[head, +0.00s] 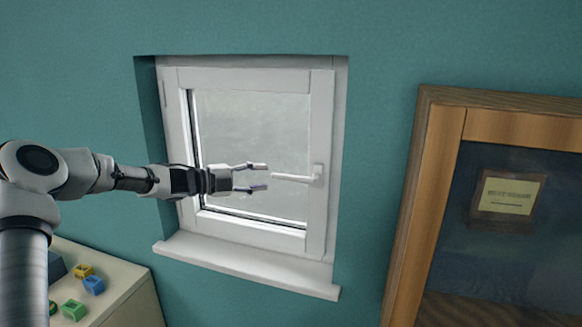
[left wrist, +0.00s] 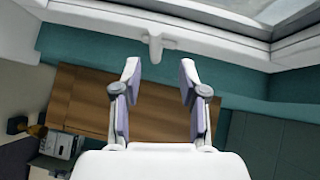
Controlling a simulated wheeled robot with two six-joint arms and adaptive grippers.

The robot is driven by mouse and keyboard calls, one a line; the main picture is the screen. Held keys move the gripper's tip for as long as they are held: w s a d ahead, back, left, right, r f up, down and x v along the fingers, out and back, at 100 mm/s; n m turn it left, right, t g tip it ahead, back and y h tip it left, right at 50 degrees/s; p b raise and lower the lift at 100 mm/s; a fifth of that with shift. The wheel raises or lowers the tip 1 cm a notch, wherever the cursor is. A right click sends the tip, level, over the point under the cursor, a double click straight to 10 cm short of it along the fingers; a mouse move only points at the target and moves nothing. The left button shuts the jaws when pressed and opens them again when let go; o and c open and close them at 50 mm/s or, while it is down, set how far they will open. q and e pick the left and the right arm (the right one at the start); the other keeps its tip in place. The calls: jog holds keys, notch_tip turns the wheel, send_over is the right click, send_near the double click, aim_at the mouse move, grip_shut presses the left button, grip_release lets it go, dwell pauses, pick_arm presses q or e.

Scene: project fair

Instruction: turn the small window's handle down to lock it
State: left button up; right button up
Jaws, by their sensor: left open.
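The small white window (head: 250,77) is set in the teal wall, and its sash appears to sit in the frame. Its white handle (head: 297,178) is on the right side of the sash and lies level, its lever pointing left. My left gripper (head: 265,177) is open and empty, just left of the lever's free end, one finger higher and one lower. In the left wrist view the handle (left wrist: 155,45) shows beyond and between the open fingertips (left wrist: 160,70), apart from them. My right gripper is not in view.
A white sill (head: 245,265) juts out below the window. A wood-framed case (head: 415,200) with a small plaque (head: 507,195) stands at the right. A pale cabinet top (head: 115,280) with several coloured blocks is at lower left. The wall between window and case is clear.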

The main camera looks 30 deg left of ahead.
aim_at(283, 178)
pick_arm(q)
jog(key=x, duration=0.2)
jog(key=p+x, duration=0.1)
jog(key=x, duration=0.5)
jog(key=shift+w+f+p, duration=0.2)
jog(key=shift+f+p, duration=0.2)
jog(key=shift+s, duration=0.15)
grip_shut()
